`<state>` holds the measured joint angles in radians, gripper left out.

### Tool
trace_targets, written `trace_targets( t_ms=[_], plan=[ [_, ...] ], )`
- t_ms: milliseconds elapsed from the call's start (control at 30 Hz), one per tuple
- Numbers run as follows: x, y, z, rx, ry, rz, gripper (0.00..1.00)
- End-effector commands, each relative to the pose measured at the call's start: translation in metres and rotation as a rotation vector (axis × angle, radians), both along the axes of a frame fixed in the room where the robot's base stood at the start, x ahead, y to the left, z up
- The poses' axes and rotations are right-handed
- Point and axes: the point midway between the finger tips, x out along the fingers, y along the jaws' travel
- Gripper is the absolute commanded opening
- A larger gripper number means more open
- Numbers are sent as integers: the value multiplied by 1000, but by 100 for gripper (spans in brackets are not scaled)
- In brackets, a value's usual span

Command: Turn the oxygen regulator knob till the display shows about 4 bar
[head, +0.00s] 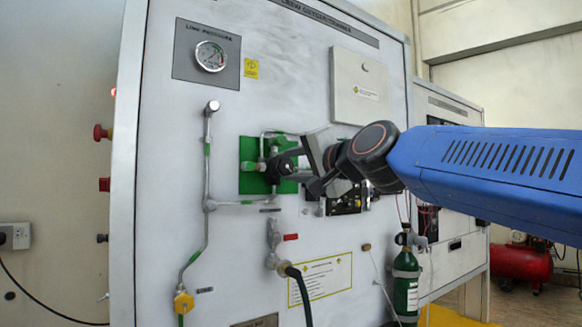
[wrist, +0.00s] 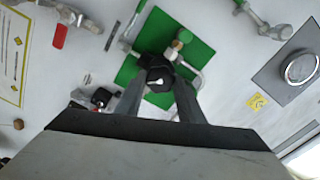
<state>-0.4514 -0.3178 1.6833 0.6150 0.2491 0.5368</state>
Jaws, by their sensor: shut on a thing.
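The oxygen regulator is mounted on a green plate (head: 249,150) on the white panel. Its black knob (wrist: 158,77), with a white mark on its face, sits between my two fingers in the wrist view. My gripper (wrist: 158,88) is shut on the knob. In the head view my gripper (head: 290,163) reaches in from the right and partly covers the regulator. The round line pressure gauge (head: 210,56) is at the panel's upper left; its reading is too small to tell. It also shows at the right of the wrist view (wrist: 301,68). I cannot make out a regulator display.
Metal pipes (head: 207,150) run left of the green plate. A green cylinder (head: 405,285) stands at lower right. A closed box (head: 360,88) is on the panel above my arm.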

Motion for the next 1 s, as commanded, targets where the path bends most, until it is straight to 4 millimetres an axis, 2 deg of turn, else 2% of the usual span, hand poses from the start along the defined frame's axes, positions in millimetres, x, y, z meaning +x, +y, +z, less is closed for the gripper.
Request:
trace_targets(
  t_ms=[167, 200, 233, 267, 667, 767, 1000],
  plan=[
    [0, 0, -1, -2, 1, 0, 12],
    [0, 0, -1, -2, 1, 0, 44],
    [0, 0, -1, -2, 1, 0, 51],
    [0, 0, -1, -2, 1, 0, 53],
    [-5, -4, 0, -2, -1, 0, 53],
    [-15, -10, 1, -1, -1, -1, 53],
    [-50, -34, 0, -1, -1, -1, 53]
  ],
)
